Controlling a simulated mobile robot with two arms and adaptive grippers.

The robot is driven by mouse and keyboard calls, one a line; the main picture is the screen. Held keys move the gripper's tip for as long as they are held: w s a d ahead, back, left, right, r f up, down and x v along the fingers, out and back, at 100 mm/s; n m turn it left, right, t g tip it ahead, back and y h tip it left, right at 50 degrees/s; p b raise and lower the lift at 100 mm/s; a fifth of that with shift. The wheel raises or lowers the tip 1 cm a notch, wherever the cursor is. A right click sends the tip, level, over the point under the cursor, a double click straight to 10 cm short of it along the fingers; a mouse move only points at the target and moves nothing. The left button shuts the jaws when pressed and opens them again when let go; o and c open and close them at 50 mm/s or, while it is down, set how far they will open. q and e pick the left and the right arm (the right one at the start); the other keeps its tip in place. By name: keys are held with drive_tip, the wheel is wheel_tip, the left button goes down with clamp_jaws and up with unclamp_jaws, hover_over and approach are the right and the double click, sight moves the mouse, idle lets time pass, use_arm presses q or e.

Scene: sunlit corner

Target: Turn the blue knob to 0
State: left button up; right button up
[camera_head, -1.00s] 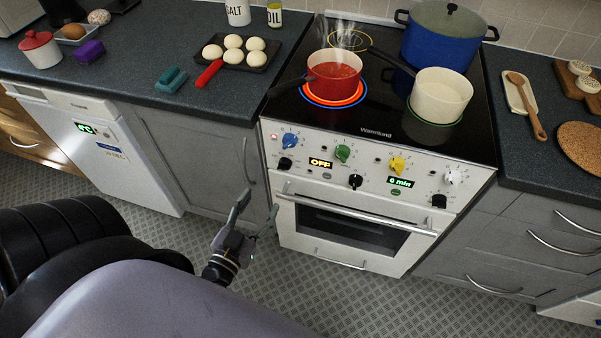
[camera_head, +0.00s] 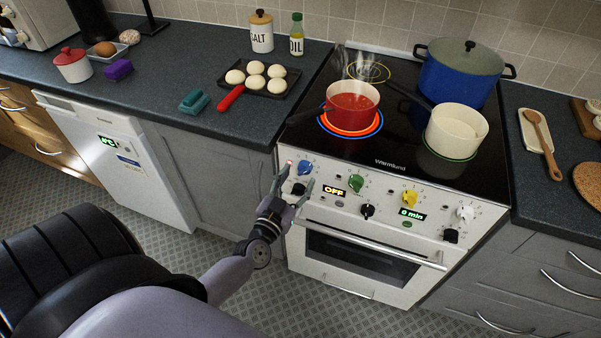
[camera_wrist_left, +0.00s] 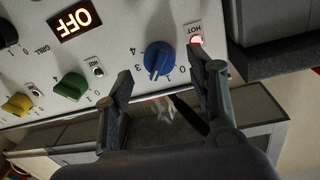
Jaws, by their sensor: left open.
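The blue knob (camera_head: 304,168) is at the left end of the stove's front panel. In the left wrist view the blue knob (camera_wrist_left: 159,61) shows close up, with printed numbers around it and a lit red HOT lamp (camera_wrist_left: 196,40) beside it. My left gripper (camera_head: 293,180) is open just in front of the panel. In the wrist view its fingers (camera_wrist_left: 165,85) stand apart, with the knob between and beyond their tips. I cannot tell whether they touch the panel. My right gripper is in neither view.
Green (camera_head: 356,183), yellow (camera_head: 409,198) and white (camera_head: 465,212) knobs sit farther right. A red pot (camera_head: 352,100) steams on a glowing burner. A cream pot (camera_head: 456,132) and blue pot (camera_head: 461,70) stand nearby. The oven handle (camera_head: 370,246) juts out below the panel.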

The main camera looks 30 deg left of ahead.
sight(304, 169)
use_arm(q)
drive_tip(key=shift+w+a, duration=0.2)
drive_tip(key=shift+w, duration=1.05)
drive_tip(key=shift+c, duration=0.2)
drive_tip(key=c, duration=1.1)
